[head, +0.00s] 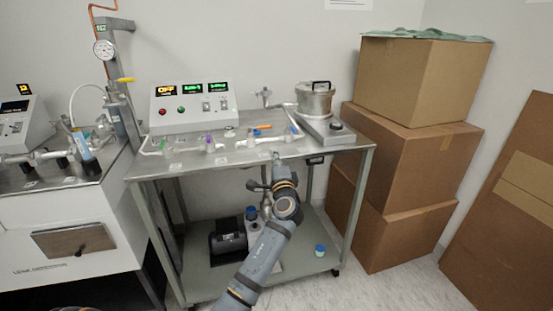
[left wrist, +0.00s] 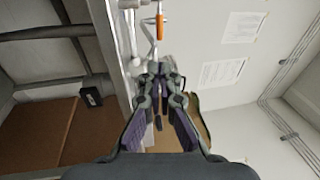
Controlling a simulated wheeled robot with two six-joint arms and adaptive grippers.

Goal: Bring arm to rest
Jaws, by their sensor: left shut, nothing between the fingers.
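My left arm (head: 262,262) comes up from the bottom of the head view. Its left gripper (head: 276,158) is at the front edge of the metal cart top, overlapping the edge in the picture; I cannot tell if it touches. In the left wrist view the gripper (left wrist: 160,72) has its fingers together with nothing between them. My right gripper is in neither view.
The metal cart (head: 235,157) carries glass tubing, a control box (head: 193,108) with lit displays and a steel pot (head: 314,99). Stacked cardboard boxes (head: 405,155) stand to the right. A white bench (head: 70,225) stands left. A pump (head: 228,243) sits on the lower shelf.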

